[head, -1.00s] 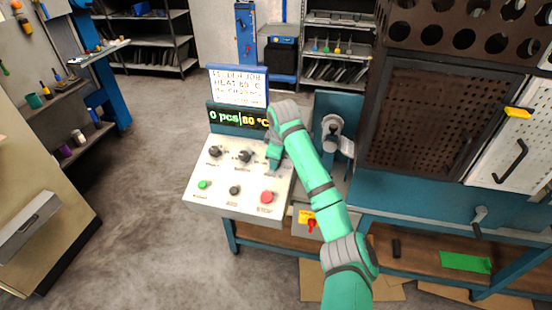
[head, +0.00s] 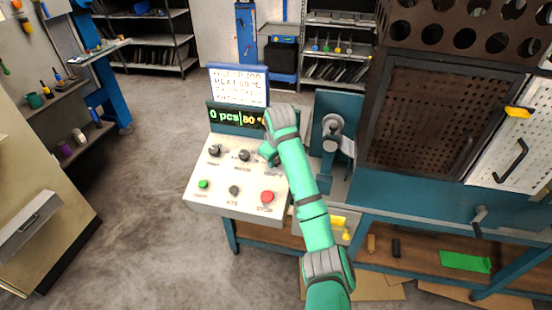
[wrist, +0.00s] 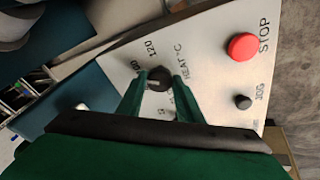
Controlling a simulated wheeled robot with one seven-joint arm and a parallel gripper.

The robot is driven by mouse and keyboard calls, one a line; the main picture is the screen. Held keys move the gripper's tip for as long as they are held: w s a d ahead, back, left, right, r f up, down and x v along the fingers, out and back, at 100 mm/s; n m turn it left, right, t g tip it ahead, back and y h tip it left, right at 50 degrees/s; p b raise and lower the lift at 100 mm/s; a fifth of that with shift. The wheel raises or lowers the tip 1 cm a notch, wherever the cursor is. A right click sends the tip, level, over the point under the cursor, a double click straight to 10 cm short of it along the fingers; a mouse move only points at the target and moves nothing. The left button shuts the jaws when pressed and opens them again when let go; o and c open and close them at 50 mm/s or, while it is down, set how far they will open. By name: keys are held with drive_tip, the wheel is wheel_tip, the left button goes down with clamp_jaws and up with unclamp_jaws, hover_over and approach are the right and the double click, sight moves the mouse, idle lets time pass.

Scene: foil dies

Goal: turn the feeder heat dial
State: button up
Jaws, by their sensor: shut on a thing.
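The feeder heat dial (wrist: 158,79) is a small dark round knob on the pale control panel (head: 215,170). In the wrist view it sits between the two green fingers of my gripper (wrist: 161,84), which are shut on its sides. The lettering "HEAT °C" and the scale marks 100 and 120 are beside it. In the head view my gripper (head: 268,156) is at the panel's upper right, and my arm hides the dial. The display (head: 236,117) above reads "0 pcs" and "80", with its right end covered by my arm.
Two other dark knobs (head: 244,155) are left of my gripper. Below are a green button (head: 203,184), a dark jog button (head: 234,190) and a red stop button (head: 267,197). A blue-framed sign (head: 238,85) stands behind. A machine with a perforated door (head: 425,120) is at right.

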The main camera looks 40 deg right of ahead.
drive_tip(key=o, duration=1)
drive_tip(key=shift+o, duration=0.2)
drive_tip(key=shift+r, duration=0.15)
drive_tip(key=v, duration=1)
drive_tip(key=shift+s+r, duration=0.15)
drive_tip(key=shift+r, duration=0.15)
drive_tip(key=shift+a, duration=0.15)
